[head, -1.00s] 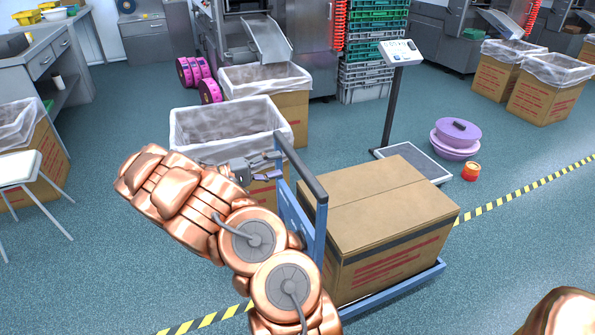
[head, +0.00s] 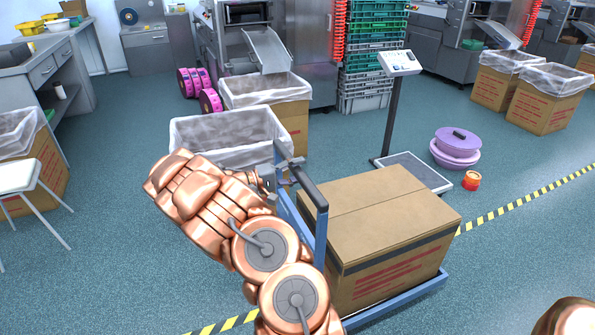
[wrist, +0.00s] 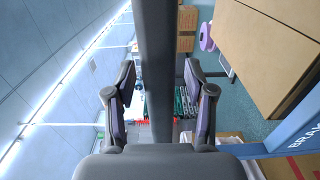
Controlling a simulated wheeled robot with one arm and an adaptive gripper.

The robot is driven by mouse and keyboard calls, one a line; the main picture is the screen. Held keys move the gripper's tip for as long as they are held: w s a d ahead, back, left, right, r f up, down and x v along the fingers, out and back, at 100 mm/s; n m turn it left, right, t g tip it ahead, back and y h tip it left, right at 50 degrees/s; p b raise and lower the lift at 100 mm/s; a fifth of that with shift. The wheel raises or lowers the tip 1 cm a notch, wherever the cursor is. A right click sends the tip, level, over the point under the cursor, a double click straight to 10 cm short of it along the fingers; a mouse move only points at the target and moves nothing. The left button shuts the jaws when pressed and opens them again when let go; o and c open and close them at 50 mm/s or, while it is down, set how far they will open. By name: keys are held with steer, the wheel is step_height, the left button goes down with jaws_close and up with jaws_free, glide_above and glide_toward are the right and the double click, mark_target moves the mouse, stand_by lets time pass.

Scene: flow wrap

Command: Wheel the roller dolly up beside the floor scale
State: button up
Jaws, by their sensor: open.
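The roller dolly (head: 398,304) has a blue frame and an upright at its left end with a dark handle bar (head: 309,187). It carries a large closed cardboard box (head: 375,215). The floor scale (head: 425,173) stands just behind the dolly, its display (head: 400,62) on a dark post. My gripper (head: 283,178) is at the handle's left side, partly hidden in the head view. In the wrist view, its open fingers (wrist: 158,108) lie on either side of the dark bar, with gaps visible. The dolly's lower wheels are hidden.
Lined cardboard bins (head: 235,137) stand behind my arm. Yellow-black floor tape (head: 520,200) runs past the dolly; open floor lies at right.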

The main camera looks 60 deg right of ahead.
jaws_close()
stand_by(0.4)
